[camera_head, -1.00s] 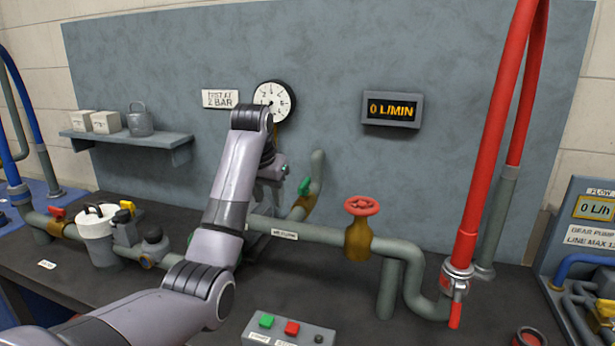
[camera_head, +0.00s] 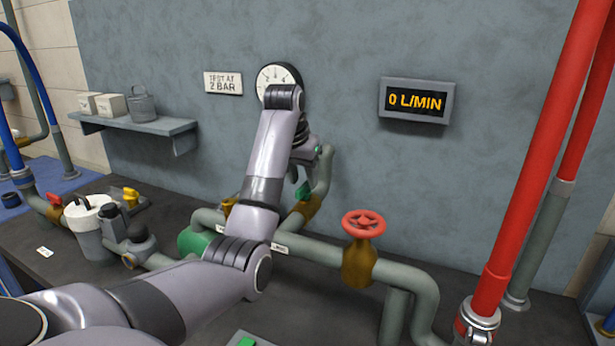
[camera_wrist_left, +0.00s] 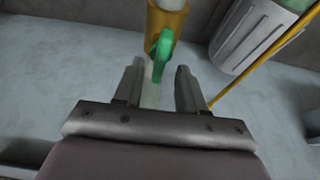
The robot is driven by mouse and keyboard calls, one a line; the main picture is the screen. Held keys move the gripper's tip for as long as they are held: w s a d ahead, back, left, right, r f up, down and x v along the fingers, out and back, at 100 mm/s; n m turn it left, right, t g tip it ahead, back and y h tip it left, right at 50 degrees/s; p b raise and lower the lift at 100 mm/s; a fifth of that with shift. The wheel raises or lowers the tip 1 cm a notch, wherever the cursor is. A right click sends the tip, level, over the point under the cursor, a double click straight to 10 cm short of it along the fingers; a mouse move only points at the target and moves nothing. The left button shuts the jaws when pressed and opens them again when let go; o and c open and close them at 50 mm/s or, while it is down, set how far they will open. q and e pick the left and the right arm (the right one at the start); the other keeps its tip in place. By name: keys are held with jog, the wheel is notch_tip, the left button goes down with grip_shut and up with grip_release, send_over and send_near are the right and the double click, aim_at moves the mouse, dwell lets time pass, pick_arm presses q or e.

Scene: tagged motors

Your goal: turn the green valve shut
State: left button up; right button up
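The green valve (camera_head: 303,190) is a small green lever handle on a brass body (camera_head: 308,208), on the pipe against the back panel. It also shows in the left wrist view (camera_wrist_left: 161,48), below its brass body. My left gripper (camera_head: 307,163) is at the valve, partly hidden by my own wrist in the head view. In the left wrist view my left gripper (camera_wrist_left: 160,76) has its two fingers apart, with the green handle's end between or just beyond the tips. I cannot tell whether they touch it. My right gripper is in neither view.
A red handwheel (camera_head: 363,224) on a brass valve stands to the right on the same pipe run. A round gauge (camera_head: 278,77) and a display reading 0 L/MIN (camera_head: 416,101) are on the panel. A shelf (camera_head: 150,124) is at left.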

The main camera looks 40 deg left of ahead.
pick_arm(q)
jog(key=shift+x, duration=0.8)
grip_shut()
